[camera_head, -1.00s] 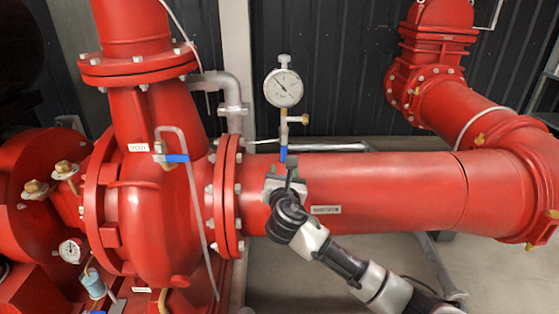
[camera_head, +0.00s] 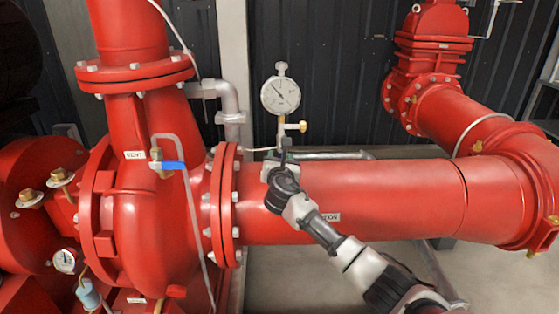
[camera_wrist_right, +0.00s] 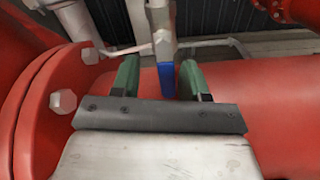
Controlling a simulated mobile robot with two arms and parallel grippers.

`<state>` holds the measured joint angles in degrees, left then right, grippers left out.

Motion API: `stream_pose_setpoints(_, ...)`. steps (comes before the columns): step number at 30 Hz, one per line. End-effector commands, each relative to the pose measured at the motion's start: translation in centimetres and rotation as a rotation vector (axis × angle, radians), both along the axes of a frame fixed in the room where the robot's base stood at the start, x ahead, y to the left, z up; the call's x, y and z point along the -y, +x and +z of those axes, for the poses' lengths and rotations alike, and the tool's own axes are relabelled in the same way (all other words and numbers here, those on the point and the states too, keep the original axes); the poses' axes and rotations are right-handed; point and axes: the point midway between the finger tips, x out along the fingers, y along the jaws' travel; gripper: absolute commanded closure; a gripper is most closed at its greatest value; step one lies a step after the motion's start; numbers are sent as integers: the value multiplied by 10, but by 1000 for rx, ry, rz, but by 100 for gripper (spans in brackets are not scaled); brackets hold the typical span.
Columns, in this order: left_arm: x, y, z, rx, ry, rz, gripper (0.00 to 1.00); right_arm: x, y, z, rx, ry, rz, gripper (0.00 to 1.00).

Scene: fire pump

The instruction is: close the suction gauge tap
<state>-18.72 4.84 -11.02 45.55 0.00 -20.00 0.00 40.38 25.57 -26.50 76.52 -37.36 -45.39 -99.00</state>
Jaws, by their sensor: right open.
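The suction gauge tap stands on a thin riser under a round white gauge (camera_head: 280,95), above the red suction pipe (camera_head: 400,195). In the right wrist view its blue lever (camera_wrist_right: 167,80) points down, in line with the metal tap body (camera_wrist_right: 163,35). My right gripper (camera_head: 284,152) is at the tap and hides the lever in the head view. In the wrist view its two green fingers (camera_wrist_right: 158,72) are open, with the lever between them, nearer the right finger. I cannot tell whether they touch. My left gripper is not in view.
A brass fitting (camera_head: 298,126) sticks out right of the riser. A bolted flange (camera_head: 227,205) stands to the left, with the red pump casing and a vent tap with a blue lever (camera_head: 172,166) beyond. A grey pipe (camera_head: 232,105) rises behind. Dark wall panels close off the back.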

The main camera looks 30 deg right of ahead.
Motion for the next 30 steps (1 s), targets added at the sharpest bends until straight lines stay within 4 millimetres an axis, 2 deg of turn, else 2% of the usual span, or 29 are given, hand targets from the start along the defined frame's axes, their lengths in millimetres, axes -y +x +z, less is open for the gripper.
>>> stream_pose_setpoints(3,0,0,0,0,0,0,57,0,0,0,0,0,0,55)
stream_pose_setpoints(12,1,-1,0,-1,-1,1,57,0,0,0,1,1,1,100)
stream_pose_setpoints(23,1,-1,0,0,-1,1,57,-1,0,1,7,13,1,100)
stream_pose_setpoints(30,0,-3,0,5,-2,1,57,-4,1,2,50,103,1,100)
